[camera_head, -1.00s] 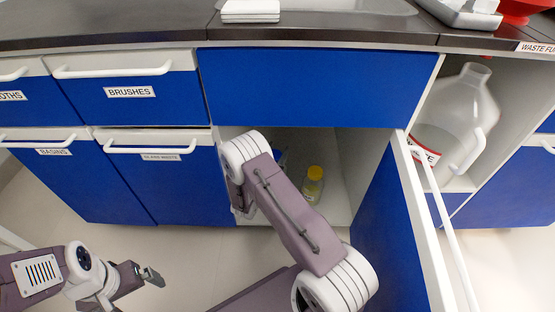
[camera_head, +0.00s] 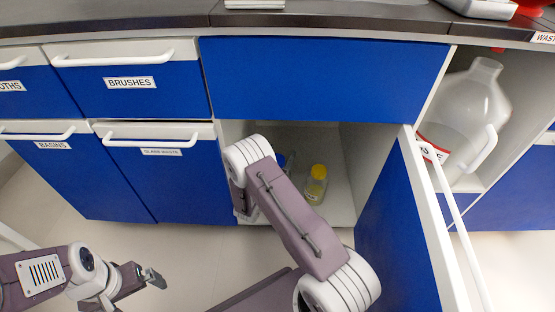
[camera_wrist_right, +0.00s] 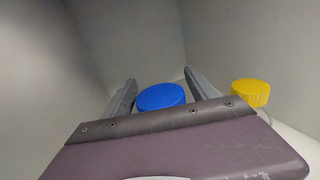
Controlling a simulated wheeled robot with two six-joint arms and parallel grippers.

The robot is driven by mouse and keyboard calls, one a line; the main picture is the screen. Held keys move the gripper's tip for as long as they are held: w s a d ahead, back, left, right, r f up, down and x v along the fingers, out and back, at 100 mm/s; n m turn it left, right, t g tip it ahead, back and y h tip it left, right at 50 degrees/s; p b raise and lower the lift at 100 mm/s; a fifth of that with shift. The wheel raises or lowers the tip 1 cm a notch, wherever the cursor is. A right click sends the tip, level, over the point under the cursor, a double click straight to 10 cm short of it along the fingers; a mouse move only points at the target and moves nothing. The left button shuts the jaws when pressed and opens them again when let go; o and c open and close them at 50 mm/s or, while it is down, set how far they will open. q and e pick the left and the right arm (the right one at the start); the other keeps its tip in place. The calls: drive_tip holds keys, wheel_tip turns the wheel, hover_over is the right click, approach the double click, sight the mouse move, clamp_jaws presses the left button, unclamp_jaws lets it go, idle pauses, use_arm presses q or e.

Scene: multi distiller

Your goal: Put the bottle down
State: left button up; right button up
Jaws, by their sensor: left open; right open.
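A blue-capped bottle stands inside the open lower cabinet; in the right wrist view its blue cap (camera_wrist_right: 160,97) sits between the fingers of my right gripper (camera_wrist_right: 160,95), with gaps visible on both sides. In the head view only a bit of blue (camera_head: 281,160) shows beside my right arm, which hides most of that bottle and gripper. My right gripper is open. A second bottle with a yellow cap (camera_head: 316,187) stands to the right on the cabinet floor; its cap (camera_wrist_right: 251,93) also shows in the right wrist view. My left gripper (camera_head: 154,279) is open and empty, outside the cabinet.
The blue cabinet door (camera_head: 400,225) stands open at the right of the opening. A large waste jug (camera_head: 462,115) stands in the open compartment further right. Closed drawers (camera_head: 130,90) lie to the left. The cabinet floor (camera_head: 338,212) in front of the yellow-capped bottle is clear.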

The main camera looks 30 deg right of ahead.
drive_tip(key=p+v, duration=0.5)
drive_tip(key=v, duration=0.6)
drive_tip(key=s+d+r+m+g+y, duration=0.1)
drive_tip(key=s+d+r+m+g, duration=0.15)
drive_tip(key=s+m+g, duration=0.45)
drive_tip(key=s+d+r+m+g+y, duration=0.1)
drive_tip(key=s+d+r+m+g, duration=0.15)
drive_tip(key=s+m+g, duration=0.45)
drive_tip(key=s+a+m+y, duration=0.5)
drive_tip(key=s+a+y, duration=0.1)
drive_tip(key=s+y, duration=0.1)
drive_tip(key=w+a+r+m+t+y, duration=0.2)
drive_tip(key=w+a+m+t+y, duration=0.1)
drive_tip(key=a+m+t+y, duration=0.1)
drive_tip(key=a+m+y, duration=0.1)
drive_tip(key=a+m, duration=0.1)
drive_tip(key=a, duration=0.1)
drive_tip(key=shift+w+r+m+y, duration=0.2)
drive_tip(key=shift+r+m+y, duration=0.1)
